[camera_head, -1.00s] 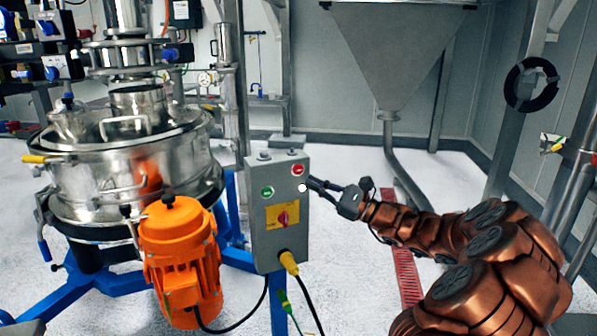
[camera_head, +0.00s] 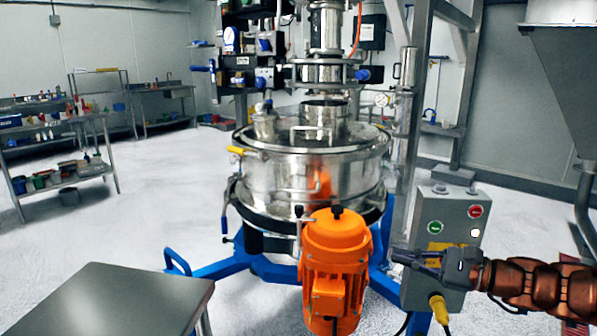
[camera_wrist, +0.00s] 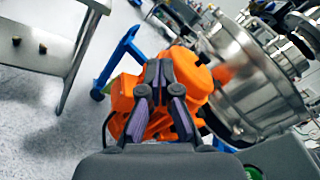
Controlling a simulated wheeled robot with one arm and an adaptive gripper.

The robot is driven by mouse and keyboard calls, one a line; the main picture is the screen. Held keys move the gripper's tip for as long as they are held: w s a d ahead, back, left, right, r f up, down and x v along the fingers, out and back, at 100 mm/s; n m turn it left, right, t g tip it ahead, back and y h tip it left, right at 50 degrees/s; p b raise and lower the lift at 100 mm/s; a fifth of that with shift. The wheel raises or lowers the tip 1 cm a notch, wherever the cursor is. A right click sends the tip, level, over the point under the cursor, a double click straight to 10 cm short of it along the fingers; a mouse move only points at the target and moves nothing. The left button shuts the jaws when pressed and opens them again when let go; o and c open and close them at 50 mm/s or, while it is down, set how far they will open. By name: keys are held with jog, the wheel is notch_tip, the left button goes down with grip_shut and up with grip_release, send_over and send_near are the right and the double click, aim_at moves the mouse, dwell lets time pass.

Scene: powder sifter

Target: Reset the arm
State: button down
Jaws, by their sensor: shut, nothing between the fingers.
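My gripper (camera_head: 400,256) is at the right of the head view, in front of the grey control box (camera_head: 455,215). It points left and hides part of the box's yellow panel. Its fingers are together and empty, which also shows in the wrist view (camera_wrist: 159,72). My copper-coloured arm comes in from the right edge. The box carries a green button (camera_head: 435,227) and a red button (camera_head: 475,211). The wrist view looks past the fingers at the orange motor (camera_wrist: 195,82) of the sifter.
The steel sifter (camera_head: 300,177) stands on blue legs (camera_head: 225,268) in the middle, with its orange motor (camera_head: 335,262) in front. A steel table (camera_head: 110,300) is at the front left. Shelves (camera_head: 65,180) line the far left. Open floor lies between.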

jog(key=s+a+f+n+g+h, duration=0.2)
jog(key=s+a+f+n+g, duration=0.25)
jog(key=s+a, duration=0.3)
jog(key=s+a+f+n+g+h, duration=0.3)
jog(key=s+a+f+n+g, duration=0.15)
jog(key=s+a, duration=0.35)
jog(key=s+d+f+n+g+h, duration=0.1)
jog(key=s+d+f+n+h, duration=0.2)
jog(key=s+d+h, duration=0.4)
jog(key=s+d+f+n+g+h, duration=0.1)
jog(key=s+d+f+n+h, duration=0.25)
jog(key=s+d, duration=0.45)
notch_tip(320, 180, up, 19)
jog(key=s+a+t+p, duration=0.1)
jog(key=a+p, duration=0.1)
jog(key=p, duration=1.5)
jog(key=shift+a, duration=0.3)
jog(key=shift+s+f, duration=0.1)
jog(key=shift+f, duration=0.05)
